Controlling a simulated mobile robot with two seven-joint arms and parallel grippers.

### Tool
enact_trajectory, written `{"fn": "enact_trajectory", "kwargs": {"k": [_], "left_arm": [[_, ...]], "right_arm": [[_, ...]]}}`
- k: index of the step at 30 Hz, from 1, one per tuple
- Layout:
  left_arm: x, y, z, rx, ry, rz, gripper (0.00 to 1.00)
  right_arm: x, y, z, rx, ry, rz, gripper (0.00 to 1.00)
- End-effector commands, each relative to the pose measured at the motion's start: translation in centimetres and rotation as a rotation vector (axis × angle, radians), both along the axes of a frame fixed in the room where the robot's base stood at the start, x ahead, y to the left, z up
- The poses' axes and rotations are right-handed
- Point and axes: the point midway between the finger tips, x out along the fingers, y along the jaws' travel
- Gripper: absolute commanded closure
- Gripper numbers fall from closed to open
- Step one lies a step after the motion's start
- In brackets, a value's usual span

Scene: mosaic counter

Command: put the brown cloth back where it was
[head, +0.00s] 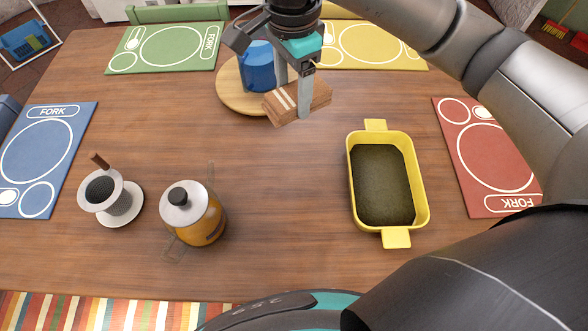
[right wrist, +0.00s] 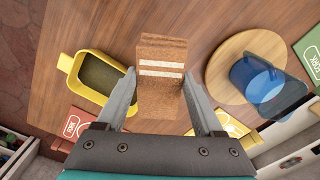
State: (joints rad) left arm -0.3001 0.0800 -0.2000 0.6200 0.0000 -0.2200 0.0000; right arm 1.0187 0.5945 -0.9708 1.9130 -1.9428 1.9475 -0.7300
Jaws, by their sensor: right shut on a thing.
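The brown cloth (head: 312,97) is a folded, thick piece with pale stripes. My right gripper (head: 293,92) is shut on it, one finger on each side. In the head view it overlaps the front right edge of the round wooden board (head: 232,98); its height above the table is hard to tell. The right wrist view shows the cloth (right wrist: 162,75) between the two fingers, with bare table around it and the board (right wrist: 222,62) apart to the right. My left gripper is not in view.
A blue pitcher (head: 258,68) stands on the board. A yellow baking dish (head: 423,205) stands right of centre. A glass pot with amber contents (head: 205,228) and a coffee dripper (head: 110,195) stand front left. Placemats line the edges. The table's middle is clear.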

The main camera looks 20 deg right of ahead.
Motion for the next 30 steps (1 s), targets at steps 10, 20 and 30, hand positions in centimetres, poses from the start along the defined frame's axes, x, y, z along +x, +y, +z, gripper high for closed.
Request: {"fn": "enact_trajectory", "kwargs": {"k": [10, 20, 30], "left_arm": [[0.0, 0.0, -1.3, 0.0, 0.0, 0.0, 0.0], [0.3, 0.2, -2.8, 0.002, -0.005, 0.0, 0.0], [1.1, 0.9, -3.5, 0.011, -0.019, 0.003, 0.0]], "right_arm": [[0.2, 0.5, -3.6, 0.002, 0.015, -0.158, 0.76], [0.1, 0.5, -12.5, 0.002, 0.016, -0.155, 0.76], [0.2, 0.5, -17.1, 0.003, 0.009, -0.153, 0.76]]}}
